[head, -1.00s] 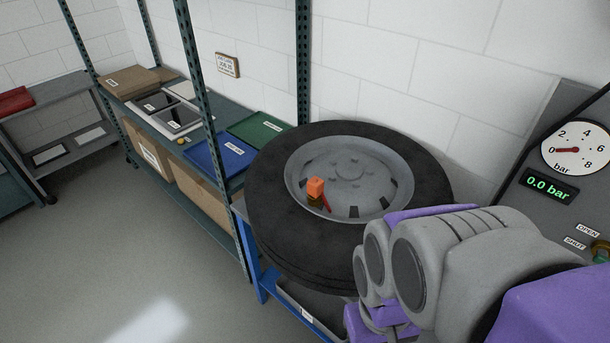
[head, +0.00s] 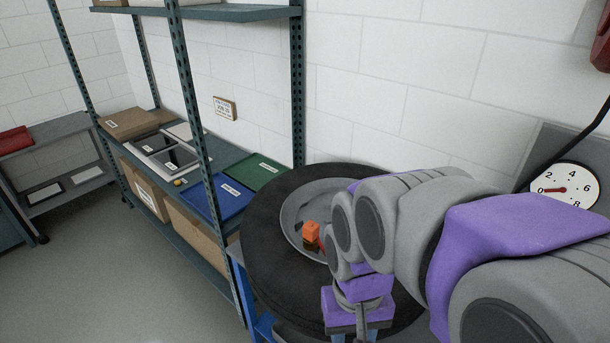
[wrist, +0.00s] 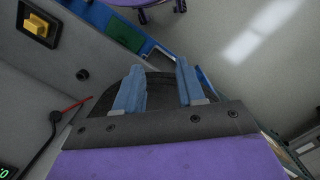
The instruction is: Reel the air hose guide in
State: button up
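I cannot single out the air hose guide with certainty. A black hose (head: 568,142) hangs at the right of the head view and runs down towards the pressure gauge (head: 566,188). A red housing (head: 602,40), cut off by the frame edge, is at the top right on the wall. My gripper's blue fingers (wrist: 158,72) are apart in the wrist view, with nothing held between them. In the head view my gripper (head: 364,337) is at the bottom edge, over the tyre's near side, fingertips mostly cut off.
A shelf rack holds a blue tray (head: 222,202) and a green tray (head: 255,172). Floor at left is clear.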

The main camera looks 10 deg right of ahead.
jog(key=o, duration=0.5)
jog(key=w+r+m+p, duration=0.1)
jog(key=w+r+m, duration=0.1)
jog(key=w, duration=0.8)
jog(key=w+a+r+m+p, duration=0.1)
jog(key=w+r, duration=0.3)
jog(key=w, duration=0.6)
jog(key=shift+a+r+m+t+p, duration=0.15)
jog(key=shift+r+m+t+p, duration=0.2)
jog(key=shift+p, duration=0.2)
jog(key=m+p, duration=0.3)
jog(key=m, duration=0.3)
send_over(311, 225)
jog(key=shift+n+t, duration=0.25)
jog(key=shift+t, duration=0.1)
notch_tip(311, 225, down, 17)
jog(key=shift+f+b, duration=0.15)
jog(key=shift+b, duration=0.25)
grip_shut()
jog(key=shift+r, duration=0.65)
